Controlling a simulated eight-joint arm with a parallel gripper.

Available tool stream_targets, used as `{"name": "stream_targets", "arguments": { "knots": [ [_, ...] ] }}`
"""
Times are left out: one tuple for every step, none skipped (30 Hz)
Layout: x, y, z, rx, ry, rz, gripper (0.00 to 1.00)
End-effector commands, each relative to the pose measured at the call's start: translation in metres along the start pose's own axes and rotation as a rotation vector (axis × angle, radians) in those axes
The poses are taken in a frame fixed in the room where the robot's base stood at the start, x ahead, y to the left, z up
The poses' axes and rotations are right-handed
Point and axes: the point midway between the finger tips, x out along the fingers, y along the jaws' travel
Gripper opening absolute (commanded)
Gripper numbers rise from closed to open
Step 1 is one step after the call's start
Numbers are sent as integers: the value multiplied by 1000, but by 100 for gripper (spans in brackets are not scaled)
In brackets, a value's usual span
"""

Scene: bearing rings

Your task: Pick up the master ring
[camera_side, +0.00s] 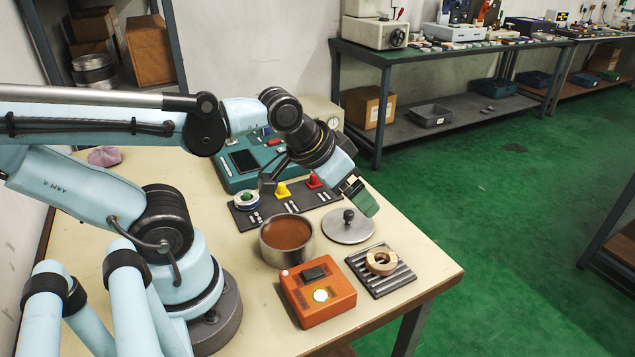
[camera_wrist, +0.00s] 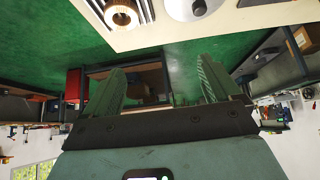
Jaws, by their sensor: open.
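A tan ring (camera_side: 381,262) lies on a dark ribbed plate (camera_side: 372,281) near the table's front right corner. It also shows at the top edge of the wrist view (camera_wrist: 121,14), partly cut off. I cannot tell which of these is the master ring. My gripper (camera_side: 362,198) is above the table's right side, over the round lid, apart from both pieces. In the wrist view my gripper (camera_wrist: 160,88) is open with nothing between its fingers.
A metal pot (camera_side: 287,254) with brown contents stands left of the ribbed plate. A grey lid with a knob (camera_side: 348,230) lies behind the plate. An orange box (camera_side: 318,296) is in front. A yellow piece (camera_side: 282,191), a red piece (camera_side: 314,181) and a teal device (camera_side: 241,167) stand farther back.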

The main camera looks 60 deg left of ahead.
Motion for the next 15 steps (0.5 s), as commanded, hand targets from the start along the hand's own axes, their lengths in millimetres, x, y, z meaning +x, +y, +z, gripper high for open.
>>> {"name": "stream_targets", "arguments": {
  "knots": [
    [0,0,0,0,0,0,90],
    [0,0,0,0,0,0,90],
    [0,0,0,0,0,0,90],
    [0,0,0,0,0,0,90],
    [0,0,0,0,0,0,91],
    [0,0,0,0,0,0,91],
    [0,0,0,0,0,0,91],
    [0,0,0,0,0,0,91],
    [0,0,0,0,0,0,91],
    [0,0,0,0,0,0,91],
    [0,-1,0,-2,-2,-2,91],
    [0,-4,0,-9,-7,-7,91],
    [0,-7,0,-17,-13,-14,91],
    [0,-11,0,-27,-21,-23,91],
    [0,-20,0,-47,-39,-39,91]
  ]
}}
